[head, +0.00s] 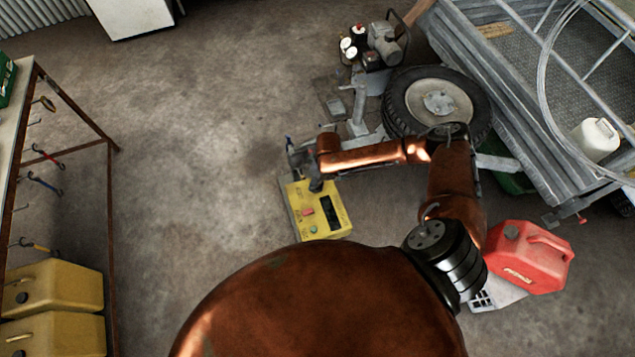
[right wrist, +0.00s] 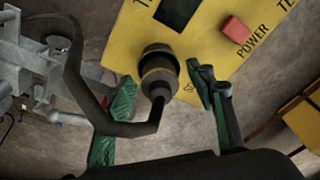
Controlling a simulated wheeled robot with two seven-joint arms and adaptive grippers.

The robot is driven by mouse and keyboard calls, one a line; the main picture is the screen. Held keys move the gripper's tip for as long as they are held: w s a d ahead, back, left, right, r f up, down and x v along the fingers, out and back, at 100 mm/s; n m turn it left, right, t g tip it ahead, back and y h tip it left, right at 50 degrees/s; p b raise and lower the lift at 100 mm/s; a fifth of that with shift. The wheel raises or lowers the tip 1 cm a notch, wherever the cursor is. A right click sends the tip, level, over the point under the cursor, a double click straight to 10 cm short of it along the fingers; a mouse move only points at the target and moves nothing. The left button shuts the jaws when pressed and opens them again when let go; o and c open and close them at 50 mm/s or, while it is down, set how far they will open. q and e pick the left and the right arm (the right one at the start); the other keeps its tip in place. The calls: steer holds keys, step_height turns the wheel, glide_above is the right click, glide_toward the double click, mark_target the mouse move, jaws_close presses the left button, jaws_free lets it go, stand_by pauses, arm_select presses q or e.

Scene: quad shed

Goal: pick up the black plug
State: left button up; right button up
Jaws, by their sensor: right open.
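The black plug (right wrist: 159,72) sits against the face of the yellow box (right wrist: 200,35) in the right wrist view. A thick black cable (right wrist: 85,85) bends away from it. My right gripper (right wrist: 162,80) is open, with one green-padded finger on each side of the plug. I see a gap on the right side; contact on the left is unclear. In the head view the yellow box (head: 335,222) lies on the floor, and my right gripper (head: 303,160) is at its far end. The plug is small and hard to make out there. My left gripper is not in view.
A wheel (head: 438,103) and a metal trailer (head: 515,90) stand to the right. A red fuel can (head: 528,257) is at the lower right. A workbench frame (head: 108,200) and yellow containers (head: 55,285) are at the left. The floor between is clear.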

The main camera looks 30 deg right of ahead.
steer(key=shift+c, duration=0.3)
steer(key=c, duration=1.2)
steer(key=shift+r, duration=0.1)
steer(key=shift+c, duration=0.2)
